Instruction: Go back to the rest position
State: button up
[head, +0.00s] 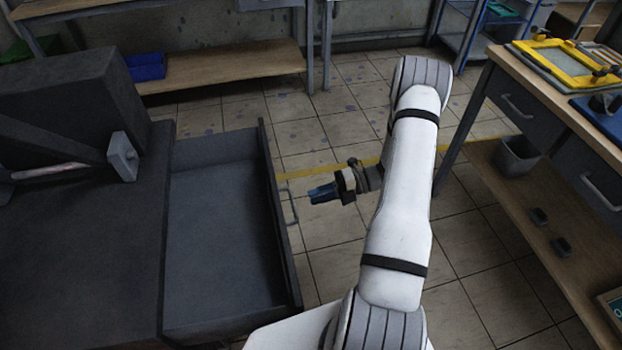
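My white arm reaches up through the middle of the head view and bends at the top. My gripper (318,194) hangs left of the arm, with its blue fingers pointing left. It is just right of the handle (291,207) of an open grey drawer (285,240), and appears apart from it. The gap between the fingers is too small to tell. No object shows in the gripper.
The drawer is pulled out of a dark cabinet (75,265) at left and looks empty. A wooden workbench (505,63) with a yellow frame (565,67) and a grey bin (517,155) stands at right. Tiled floor (340,130) is clear between them.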

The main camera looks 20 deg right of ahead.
jog(key=s+a+r+m+h+p, duration=0.2)
jog(key=s+r+m+h, duration=0.3)
jog(key=r+m, duration=0.6)
jog(key=s+a+r+m+h+p, duration=0.2)
jog(key=s+r+m+h, duration=0.3)
jog(key=r+m, duration=0.6)
jog(key=s+a+r+m+h+p, duration=0.2)
jog(key=s+r+m+h, duration=0.3)
jog(key=r+m, duration=0.7)
jog(key=shift+s+a+m+t+h, duration=0.3)
jog(key=shift+s+a, duration=0.4)
jog(key=shift+s, duration=0.45)
